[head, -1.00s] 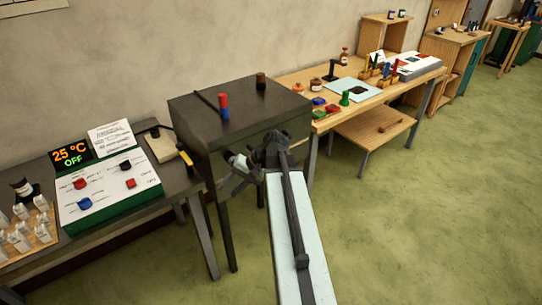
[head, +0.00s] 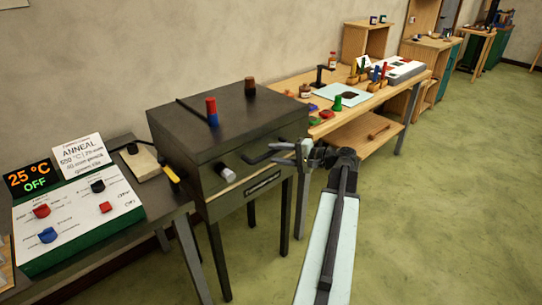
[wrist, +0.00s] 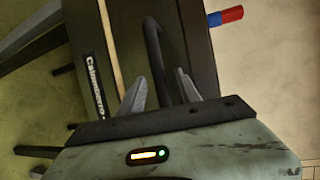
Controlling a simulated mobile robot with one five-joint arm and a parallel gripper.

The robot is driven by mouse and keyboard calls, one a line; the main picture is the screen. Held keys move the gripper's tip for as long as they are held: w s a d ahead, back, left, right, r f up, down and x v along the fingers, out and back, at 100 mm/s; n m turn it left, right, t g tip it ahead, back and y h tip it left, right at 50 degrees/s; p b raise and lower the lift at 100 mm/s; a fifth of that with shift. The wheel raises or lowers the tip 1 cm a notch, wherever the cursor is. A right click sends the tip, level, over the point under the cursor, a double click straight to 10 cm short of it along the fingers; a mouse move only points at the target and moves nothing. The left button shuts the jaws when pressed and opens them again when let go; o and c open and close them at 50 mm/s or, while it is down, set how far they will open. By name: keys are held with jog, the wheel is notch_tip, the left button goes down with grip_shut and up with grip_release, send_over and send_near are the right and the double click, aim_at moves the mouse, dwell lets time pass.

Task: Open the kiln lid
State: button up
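The kiln (head: 230,185) is a dark box on legs, and its lid (head: 225,115) lies shut on top. A dark bar handle (head: 262,154) runs along the lid's front edge. It also shows in the wrist view (wrist: 153,45), beside the pale seam under the lid. My gripper (head: 284,153) is at the handle's right part, in front of the kiln. In the wrist view its two grey fingers (wrist: 162,90) stand apart, one on each side of the bar, with gaps showing. The contact deeper between the fingers is hidden.
A red and blue peg (head: 211,112) and a dark brown knob (head: 249,85) stand up from the kiln top. A pale knob (head: 223,172) sticks out of the front. A control box (head: 75,220) is at left, a wooden workbench (head: 290,88) at right. The green floor at right is clear.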

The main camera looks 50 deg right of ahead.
jog(key=shift+x, duration=1.3)
grip_shut()
dwell(0.4)
